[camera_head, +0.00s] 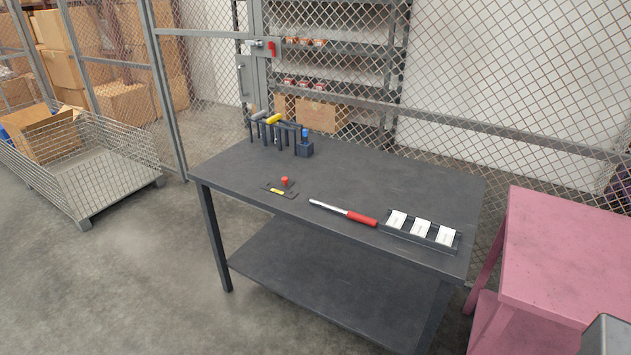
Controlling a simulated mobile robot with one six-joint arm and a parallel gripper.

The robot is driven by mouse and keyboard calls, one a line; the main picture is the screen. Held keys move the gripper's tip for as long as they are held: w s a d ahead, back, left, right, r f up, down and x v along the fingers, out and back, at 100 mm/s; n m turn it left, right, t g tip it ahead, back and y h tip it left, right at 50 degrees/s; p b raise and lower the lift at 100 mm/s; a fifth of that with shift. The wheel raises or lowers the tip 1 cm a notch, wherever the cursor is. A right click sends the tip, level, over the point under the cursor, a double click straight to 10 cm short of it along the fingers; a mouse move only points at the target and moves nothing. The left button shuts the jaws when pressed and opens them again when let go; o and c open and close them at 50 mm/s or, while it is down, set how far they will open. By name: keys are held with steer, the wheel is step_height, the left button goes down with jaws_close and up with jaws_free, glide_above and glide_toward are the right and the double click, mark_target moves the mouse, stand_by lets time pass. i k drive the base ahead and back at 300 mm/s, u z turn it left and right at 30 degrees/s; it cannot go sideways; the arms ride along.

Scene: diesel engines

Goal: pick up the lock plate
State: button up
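A small flat dark plate (268,186) lies near the front left edge of the dark grey table (400,170). A red knob (284,181) stands up from it or just behind it, and a yellow strip (277,191) is on it. It looks like the lock plate, though it is small in view. My gripper is not in view, so its state does not show. A grey block at the bottom right corner may be part of my arm.
A red-handled bar (345,212) and a tray of white cards (390,232) lie along the table's front right. A rack of tools (275,130) and a blue-topped block (305,148) stand at the back left. A pink table (560,240) stands right. The table's middle is clear.

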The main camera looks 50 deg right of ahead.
mark_target(283, 188)
steer(key=u, duration=0.05)
steer(key=k, duration=0.2)
steer(key=z, duration=1.55)
steer(key=k, duration=0.9)
steer(key=u, duration=0.2)
steer(key=i, duration=0.9)
steer(key=z, duration=0.05)
